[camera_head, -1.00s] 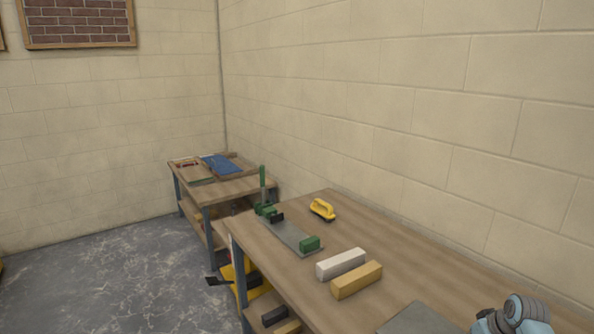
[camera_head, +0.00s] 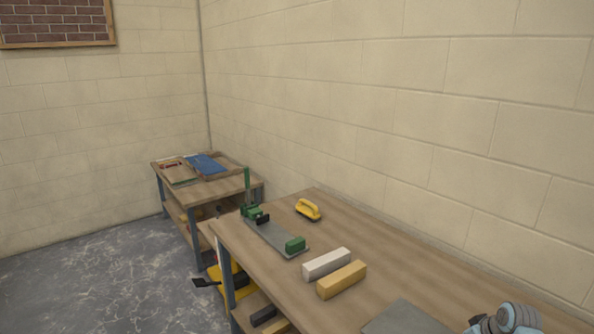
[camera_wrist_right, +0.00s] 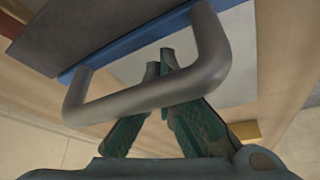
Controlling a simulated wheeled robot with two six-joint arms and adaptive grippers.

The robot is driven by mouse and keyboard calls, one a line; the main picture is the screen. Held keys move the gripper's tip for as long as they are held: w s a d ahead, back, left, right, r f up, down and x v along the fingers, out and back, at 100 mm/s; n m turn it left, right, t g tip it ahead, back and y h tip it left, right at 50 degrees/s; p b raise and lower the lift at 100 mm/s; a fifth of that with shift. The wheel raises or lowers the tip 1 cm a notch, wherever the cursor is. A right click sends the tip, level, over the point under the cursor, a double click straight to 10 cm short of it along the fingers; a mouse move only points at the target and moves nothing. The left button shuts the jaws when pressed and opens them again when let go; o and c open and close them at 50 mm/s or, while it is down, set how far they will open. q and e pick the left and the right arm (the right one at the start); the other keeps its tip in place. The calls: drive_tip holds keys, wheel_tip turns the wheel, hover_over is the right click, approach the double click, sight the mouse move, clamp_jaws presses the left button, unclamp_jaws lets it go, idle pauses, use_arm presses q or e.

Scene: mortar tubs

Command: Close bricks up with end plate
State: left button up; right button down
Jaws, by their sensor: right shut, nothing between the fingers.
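In the right wrist view, my right gripper (camera_wrist_right: 165,57) is shut, with its green fingertips together and nothing between them. A grey tubular handle (camera_wrist_right: 150,97) crosses in front of the fingers, which reach past it on the loop's inner side. Beyond it are a blue edge (camera_wrist_right: 125,51) and grey flat surfaces; I cannot tell whether this is the end plate. In the head view, a white brick (camera_head: 326,263) and a tan brick (camera_head: 341,279) lie side by side on the bench (camera_head: 395,268). My left gripper is not in view.
A green tool with an upright lever (camera_head: 249,208) stands on a grey strip at the bench's far end, near a green block (camera_head: 295,244). A yellow-handled tool (camera_head: 308,209) lies by the wall. A grey sheet (camera_head: 405,318) lies at the front.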

drive_tip(key=shift+s+d+p, duration=0.5)
drive_tip(key=shift+s+p, duration=0.05)
drive_tip(key=shift+s, duration=0.2)
drive_tip(key=shift+s+d+p, duration=0.5)
drive_tip(key=shift+s+p, duration=0.05)
drive_tip(key=shift+s, duration=0.2)
drive_tip(key=shift+s+d+p, duration=0.5)
drive_tip(key=shift+s+p, duration=0.05)
drive_tip(key=shift+s, duration=0.2)
drive_tip(key=shift+s+d+p, duration=0.45)
drive_tip(key=shift+s+d, duration=0.15)
drive_tip(key=shift+s, duration=0.3)
drive_tip(key=shift+s+d+p, duration=0.45)
drive_tip(key=shift+s+d, duration=0.15)
drive_tip(key=shift+s, duration=0.25)
drive_tip(key=r+p, duration=0.2)
drive_tip(key=r, duration=0.1)
drive_tip(key=w+r+p, duration=0.1)
drive_tip(key=r+p, duration=0.1)
drive_tip(key=shift+a+r, duration=0.15)
drive_tip(key=shift+a, duration=0.15)
drive_tip(key=shift+w+a+r, duration=0.15)
drive_tip(key=shift+w+r, duration=0.05)
drive_tip(key=shift+r, duration=0.6)
drive_tip(key=shift+w+a+r, duration=0.1)
drive_tip(key=shift+w+r, duration=0.05)
drive_tip(key=shift+r, duration=0.6)
drive_tip(key=shift+w+a+r, duration=0.15)
drive_tip(key=shift+w+r, duration=0.05)
drive_tip(key=shift+r, duration=0.6)
